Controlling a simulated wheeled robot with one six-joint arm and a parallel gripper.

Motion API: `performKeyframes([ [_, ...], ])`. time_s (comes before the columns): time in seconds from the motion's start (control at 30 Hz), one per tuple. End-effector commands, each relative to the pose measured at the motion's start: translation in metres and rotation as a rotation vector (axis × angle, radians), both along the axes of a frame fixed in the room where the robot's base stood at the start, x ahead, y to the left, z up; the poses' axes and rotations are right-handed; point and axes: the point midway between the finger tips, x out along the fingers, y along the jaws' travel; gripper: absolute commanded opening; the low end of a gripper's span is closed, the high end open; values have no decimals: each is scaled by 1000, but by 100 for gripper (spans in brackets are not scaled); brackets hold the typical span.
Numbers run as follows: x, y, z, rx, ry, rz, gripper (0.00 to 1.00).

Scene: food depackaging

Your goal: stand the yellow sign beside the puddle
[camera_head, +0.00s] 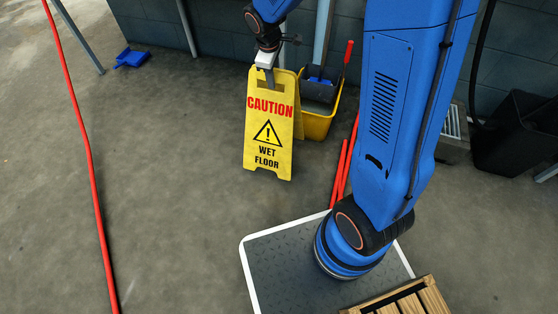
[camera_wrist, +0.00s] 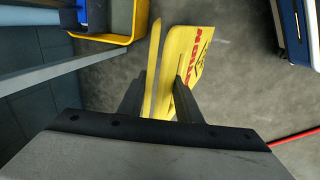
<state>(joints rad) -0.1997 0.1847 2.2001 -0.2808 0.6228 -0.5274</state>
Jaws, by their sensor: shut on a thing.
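The yellow sign (camera_head: 256,140) reads "CAUTION WET FLOOR" and hangs or stands upright in the middle of the head view, its printed face toward the camera. My gripper (camera_head: 269,77) is shut on its top edge from above. In the wrist view the sign's printed panel (camera_wrist: 196,58) and a second, thinner-looking panel run away from between my gripper's dark fingers (camera_wrist: 160,88). I cannot tell whether the sign's feet touch the floor. I cannot make out a distinct puddle in either view.
A yellow mop bucket (camera_head: 319,127) stands right behind the sign. Red poles (camera_head: 343,165) lie to its right. A blue dustpan (camera_head: 132,58) is by the wall. A red hose (camera_head: 88,150) crosses the left. Floor between is clear.

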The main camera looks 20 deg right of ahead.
Motion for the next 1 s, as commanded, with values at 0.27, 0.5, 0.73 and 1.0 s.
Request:
performKeyframes([
  [0.27, 0, -1, -35, -1, 3, -2, 0],
  [0.5, 0, -1, -59, -1, 0, -1, 0],
  [0.73, -1, -1, -73, 0, 2, -3, 0],
  [1.0, 0, -1, -98, -1, 0, -1, 0],
])
